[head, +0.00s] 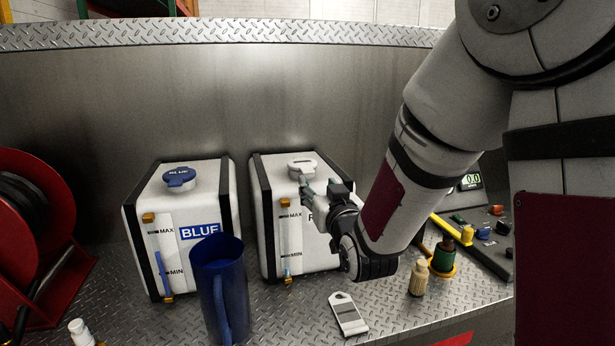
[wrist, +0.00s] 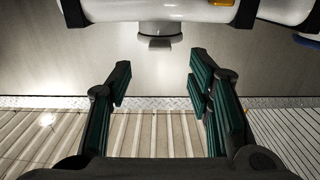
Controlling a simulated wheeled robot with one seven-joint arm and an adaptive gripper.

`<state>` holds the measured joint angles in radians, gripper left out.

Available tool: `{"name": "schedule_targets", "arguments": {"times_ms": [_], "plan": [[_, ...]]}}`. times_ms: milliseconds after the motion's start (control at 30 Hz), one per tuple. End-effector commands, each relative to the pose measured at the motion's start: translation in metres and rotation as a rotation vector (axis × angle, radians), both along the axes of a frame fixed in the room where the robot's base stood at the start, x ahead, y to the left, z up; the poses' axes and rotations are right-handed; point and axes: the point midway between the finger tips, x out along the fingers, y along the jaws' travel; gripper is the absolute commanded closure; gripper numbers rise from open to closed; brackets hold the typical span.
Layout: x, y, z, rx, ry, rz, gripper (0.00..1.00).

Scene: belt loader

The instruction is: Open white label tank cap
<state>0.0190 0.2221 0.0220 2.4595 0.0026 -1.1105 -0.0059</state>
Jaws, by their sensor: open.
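The tank with the white cap (head: 302,164) is a white box with black edge bands and a level gauge (head: 291,235). Its front label is mostly hidden behind my gripper. The cap is seated on the tank's top. In the wrist view the cap (wrist: 158,28) shows at the top centre with its grip tab (wrist: 159,43) pointing down the picture. My gripper (head: 306,183) is just in front of the cap. In the wrist view my gripper (wrist: 158,75) is open and empty, its fingers apart on either side of the tab's line, not touching it.
A tank labelled BLUE (head: 200,230) with a blue cap (head: 179,178) stands left. A blue jug (head: 219,285) is in front of it. A red hose reel (head: 30,220) is far left.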

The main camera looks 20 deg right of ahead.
Motion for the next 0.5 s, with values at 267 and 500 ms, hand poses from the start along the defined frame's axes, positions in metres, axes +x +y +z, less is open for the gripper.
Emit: {"name": "schedule_targets", "arguments": {"times_ms": [267,500], "plan": [[0.051,0.000,0.001,0.000,0.000,0.000,0.53],[0.082,0.000,0.002,0.000,-0.001,0.000,0.53]]}}
